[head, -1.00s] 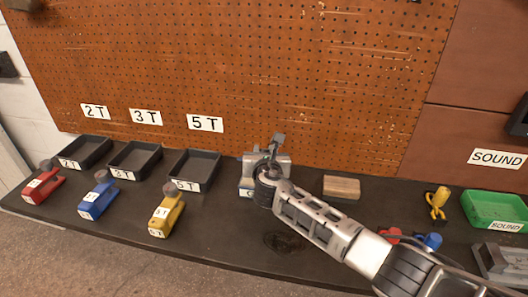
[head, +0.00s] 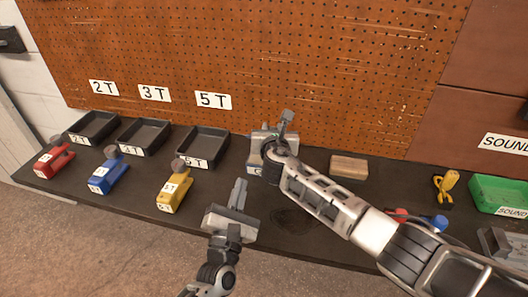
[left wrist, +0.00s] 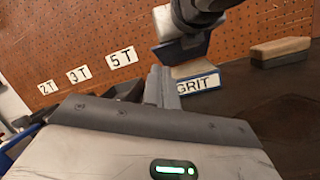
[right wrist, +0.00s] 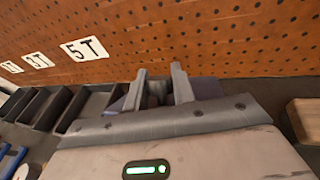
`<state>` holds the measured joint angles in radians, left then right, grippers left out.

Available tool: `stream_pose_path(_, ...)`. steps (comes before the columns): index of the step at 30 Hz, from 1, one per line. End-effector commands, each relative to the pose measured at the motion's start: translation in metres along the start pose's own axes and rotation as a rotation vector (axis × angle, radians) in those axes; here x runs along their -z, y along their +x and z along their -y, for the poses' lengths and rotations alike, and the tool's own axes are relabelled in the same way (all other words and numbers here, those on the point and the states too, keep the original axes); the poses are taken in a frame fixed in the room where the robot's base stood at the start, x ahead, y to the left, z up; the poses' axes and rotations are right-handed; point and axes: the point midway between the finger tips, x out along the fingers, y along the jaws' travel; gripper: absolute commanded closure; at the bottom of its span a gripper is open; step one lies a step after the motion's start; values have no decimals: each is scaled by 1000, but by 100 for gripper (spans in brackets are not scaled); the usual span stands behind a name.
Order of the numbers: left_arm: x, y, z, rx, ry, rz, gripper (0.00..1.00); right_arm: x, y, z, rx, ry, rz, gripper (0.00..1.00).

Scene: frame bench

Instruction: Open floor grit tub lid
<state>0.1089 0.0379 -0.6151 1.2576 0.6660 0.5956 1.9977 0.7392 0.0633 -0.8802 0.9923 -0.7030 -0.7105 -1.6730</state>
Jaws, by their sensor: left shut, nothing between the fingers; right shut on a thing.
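The grit tub (head: 255,170) stands at the back of the bench, its label partly visible under my right gripper. Its GRIT label shows in the left wrist view (left wrist: 198,83). My right gripper (head: 287,116) is at the tub's top. In the right wrist view its fingers (right wrist: 160,82) are shut on a dark part, apparently the tub lid (right wrist: 207,88), mostly hidden by the gripper.
Black trays (head: 203,147) and red, blue and yellow tools (head: 174,191) lie to the left. A wooden block (head: 349,167) lies right of the tub. A green tray (head: 497,193) is at far right. The pegboard (head: 260,60) rises behind.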

Motion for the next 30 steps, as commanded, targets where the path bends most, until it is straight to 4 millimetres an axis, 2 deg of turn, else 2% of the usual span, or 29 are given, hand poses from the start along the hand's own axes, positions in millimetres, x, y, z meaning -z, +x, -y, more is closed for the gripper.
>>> stream_pose_path(1, 1, 9, 9, 15, -111, 1, 100, -6, 2, 3, 5, -8, 12, 100)
stream_pose_path(3, 3, 17, 19, 32, -261, -6, 100, -6, 2, 3, 5, -8, 12, 100)
stream_pose_path(6, 6, 25, 28, 46, -422, -17, 100, -6, 2, 3, 5, -8, 12, 100)
stream_pose_path(10, 9, 31, 34, 55, -542, -29, 100, -6, 2, 3, 6, -8, 12, 100)
stream_pose_path(16, 10, 47, 37, 57, -585, -32, 100, -6, 2, 3, 6, -9, 12, 100)
stream_pose_path(23, 9, 88, 39, 58, -581, -31, 100, -6, 2, 3, 6, -9, 12, 100)
stream_pose_path(30, 12, 115, 43, 58, -582, -35, 100, -6, 2, 3, 6, -9, 12, 100)
